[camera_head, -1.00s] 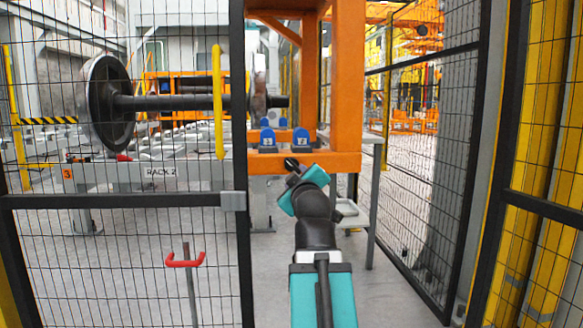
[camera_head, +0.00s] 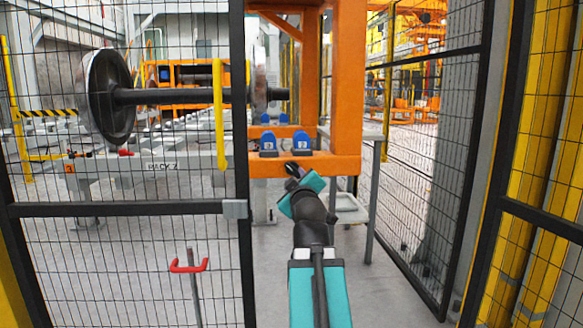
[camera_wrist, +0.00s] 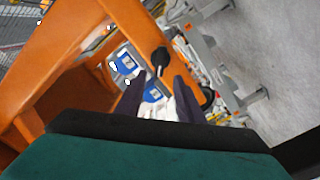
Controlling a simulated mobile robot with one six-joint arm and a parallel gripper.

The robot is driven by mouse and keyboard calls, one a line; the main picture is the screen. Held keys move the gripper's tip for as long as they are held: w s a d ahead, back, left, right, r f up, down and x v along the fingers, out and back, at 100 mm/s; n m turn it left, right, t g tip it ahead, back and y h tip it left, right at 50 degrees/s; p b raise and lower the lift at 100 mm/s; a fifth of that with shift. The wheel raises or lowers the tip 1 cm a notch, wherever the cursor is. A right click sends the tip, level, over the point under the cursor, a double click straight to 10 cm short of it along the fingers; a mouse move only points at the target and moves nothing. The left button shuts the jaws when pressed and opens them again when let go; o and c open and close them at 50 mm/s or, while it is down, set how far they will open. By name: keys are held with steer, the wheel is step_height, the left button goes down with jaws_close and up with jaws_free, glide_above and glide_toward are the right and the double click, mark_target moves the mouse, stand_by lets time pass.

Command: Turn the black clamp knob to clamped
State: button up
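The black clamp knob (camera_wrist: 160,57) shows in the wrist view as a small dark rounded end on a short stem, beside the orange frame. In the head view a dark shape at the front of the orange beam (camera_head: 291,168) appears to be this knob. My gripper (camera_wrist: 159,77) shows two dark fingers spread apart, with the knob just beyond their tips. I see no contact between fingers and knob. In the head view my gripper (camera_head: 294,182) is small, just below the beam, and its finger gap is not clear. The knob's clamped mark is not readable.
Two blue labelled blocks (camera_head: 301,142) stand on the orange beam (camera_head: 335,165). An orange post (camera_head: 345,80) rises at its right. Black mesh fence panels (camera_head: 125,210) stand left and right. A wheelset (camera_head: 108,97) lies behind the left panel. A red-handled stand (camera_head: 188,266) is at front left.

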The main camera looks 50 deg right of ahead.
mark_target(292, 170)
steer(key=shift+p+x, duration=1.5)
steer(key=shift+p, duration=1.4)
steer(key=shift+w+d+r+p, duration=0.1)
steer(key=shift+w+d+p, duration=0.2)
steer(key=shift+p, duration=0.8)
steer(key=w+p, duration=0.1)
steer(key=p, duration=0.2)
steer(key=shift+d+p, duration=0.2)
steer(key=shift+p, duration=0.15)
steer(key=p, duration=0.3)
steer(key=shift+w+d+p, duration=0.3)
steer(key=shift+w+p, duration=0.05)
steer(key=shift+w, duration=0.05)
steer(key=p, duration=0.4)
steer(key=shift+w+d, duration=0.15)
steer(key=shift+d, duration=0.25)
steer(key=shift+x, duration=1.35)
